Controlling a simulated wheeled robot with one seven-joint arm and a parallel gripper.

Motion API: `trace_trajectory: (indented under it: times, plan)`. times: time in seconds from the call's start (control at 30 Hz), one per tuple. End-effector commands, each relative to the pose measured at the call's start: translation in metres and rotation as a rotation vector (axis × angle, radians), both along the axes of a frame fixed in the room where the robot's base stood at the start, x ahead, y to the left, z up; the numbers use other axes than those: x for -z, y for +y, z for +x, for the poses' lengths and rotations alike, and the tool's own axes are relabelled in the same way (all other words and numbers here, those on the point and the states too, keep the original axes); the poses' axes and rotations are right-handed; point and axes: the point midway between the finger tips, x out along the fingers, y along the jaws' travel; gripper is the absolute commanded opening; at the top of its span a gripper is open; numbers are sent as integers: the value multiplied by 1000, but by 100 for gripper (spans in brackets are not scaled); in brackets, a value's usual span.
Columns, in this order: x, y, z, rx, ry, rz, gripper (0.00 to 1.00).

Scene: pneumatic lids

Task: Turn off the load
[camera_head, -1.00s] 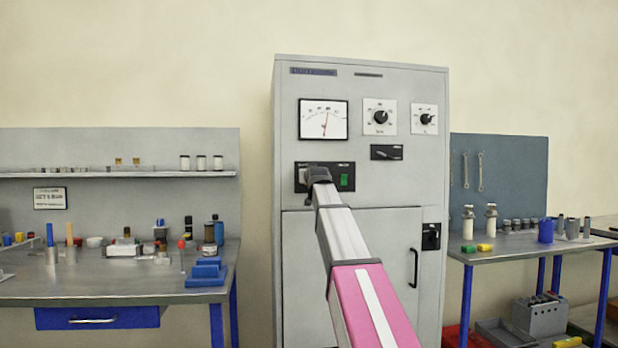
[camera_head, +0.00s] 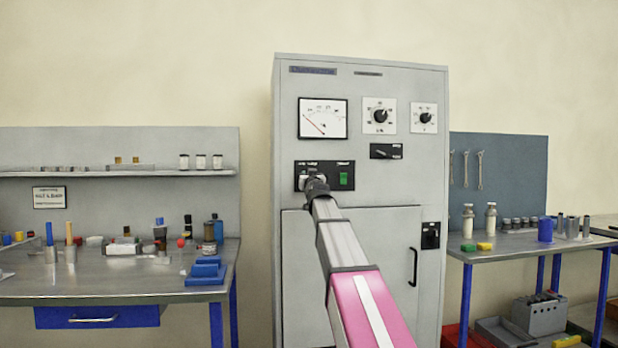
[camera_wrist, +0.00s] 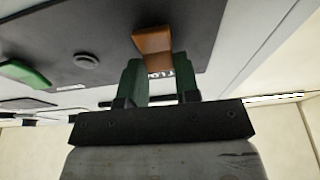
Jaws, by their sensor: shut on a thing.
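A grey electrical cabinet (camera_head: 425,180) stands in the middle of the head view. Its black switch panel (camera_head: 328,167) carries a green switch (camera_head: 344,178) on the right. My gripper (camera_head: 315,186) is at the left part of this panel, hiding some of it. In the wrist view my gripper (camera_wrist: 160,70) has its two green fingers shut on an orange-brown switch lever (camera_wrist: 153,40), which stands out between and past the fingertips. A partly hidden white label is beside it. The analogue meter (camera_head: 323,118) above has its red needle at the low left end.
Two knobs (camera_head: 380,116) (camera_head: 424,118) and a small black switch (camera_head: 386,151) are on the cabinet's upper right. A cabinet door handle (camera_head: 413,267) sticks out below. Cluttered workbenches stand left (camera_head: 110,290) and right (camera_head: 510,250).

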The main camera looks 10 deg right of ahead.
Motion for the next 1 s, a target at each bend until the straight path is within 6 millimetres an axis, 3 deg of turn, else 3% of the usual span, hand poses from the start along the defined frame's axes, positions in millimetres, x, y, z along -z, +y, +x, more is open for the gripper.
trace_trajectory:
  times: [0.6,0.63,0.7,1.0]
  plan:
    - [1,0,-1,10,-50,5,6]
    - [1,0,-1,10,-50,5,33]
    - [1,0,-1,10,-50,5,55]
    - [1,-1,-1,11,-49,5,55]
